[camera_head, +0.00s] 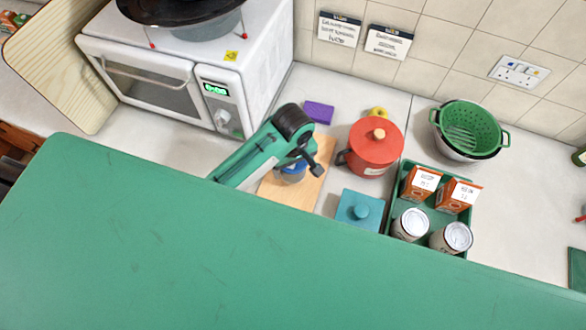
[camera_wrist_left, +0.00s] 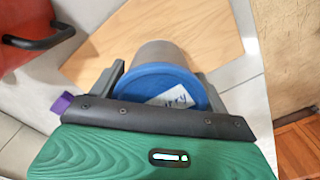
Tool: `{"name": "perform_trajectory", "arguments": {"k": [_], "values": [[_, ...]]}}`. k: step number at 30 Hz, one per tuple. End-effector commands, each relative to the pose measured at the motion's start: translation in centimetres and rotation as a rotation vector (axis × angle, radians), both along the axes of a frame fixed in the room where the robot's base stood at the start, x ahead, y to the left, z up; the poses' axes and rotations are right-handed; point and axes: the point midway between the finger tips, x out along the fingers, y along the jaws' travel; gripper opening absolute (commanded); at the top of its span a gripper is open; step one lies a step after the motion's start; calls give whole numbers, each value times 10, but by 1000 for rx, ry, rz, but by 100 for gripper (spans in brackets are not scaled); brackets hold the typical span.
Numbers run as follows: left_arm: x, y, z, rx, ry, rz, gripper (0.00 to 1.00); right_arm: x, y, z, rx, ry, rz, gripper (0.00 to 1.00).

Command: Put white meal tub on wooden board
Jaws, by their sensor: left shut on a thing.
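The meal tub shows in the left wrist view as a pale grey-white tub (camera_wrist_left: 162,52) with a blue lid (camera_wrist_left: 158,84) and a handwritten label. My left gripper (camera_head: 300,162) is shut on it, with one finger on each side. In the head view the tub (camera_head: 293,173) is partly hidden by my gripper. The wooden board (camera_head: 285,191) lies on the counter under the tub, and it also fills much of the top of the left wrist view (camera_wrist_left: 205,22). I cannot tell whether the tub touches the board. My right gripper is not in view.
A red pot (camera_head: 372,152) stands close right of the board, with a teal lidded box (camera_head: 358,210) nearer. A purple sponge (camera_head: 318,112) lies behind. A green tray (camera_head: 426,218) holds cartons and cans. A white microwave (camera_head: 205,85) stands at the left.

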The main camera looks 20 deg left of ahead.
Motion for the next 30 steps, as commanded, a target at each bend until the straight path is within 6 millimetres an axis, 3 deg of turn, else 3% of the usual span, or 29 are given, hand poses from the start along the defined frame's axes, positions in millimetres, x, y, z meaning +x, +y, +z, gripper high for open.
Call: {"name": "perform_trajectory", "arguments": {"k": [7, 19, 20, 22, 23, 30], "values": [[0, 0, -31, 1, 1, 0, 42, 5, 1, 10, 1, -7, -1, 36], [0, 0, -37, 0, 1, 0, 42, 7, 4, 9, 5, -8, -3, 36], [-1, 0, -38, 1, 2, 0, 82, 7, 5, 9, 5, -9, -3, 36], [-1, 0, -37, 1, 2, 0, 96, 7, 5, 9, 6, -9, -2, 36], [-1, 0, -37, 1, 2, 0, 100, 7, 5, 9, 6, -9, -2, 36], [-1, 0, -37, 0, 1, 0, 100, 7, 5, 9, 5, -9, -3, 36]]}}
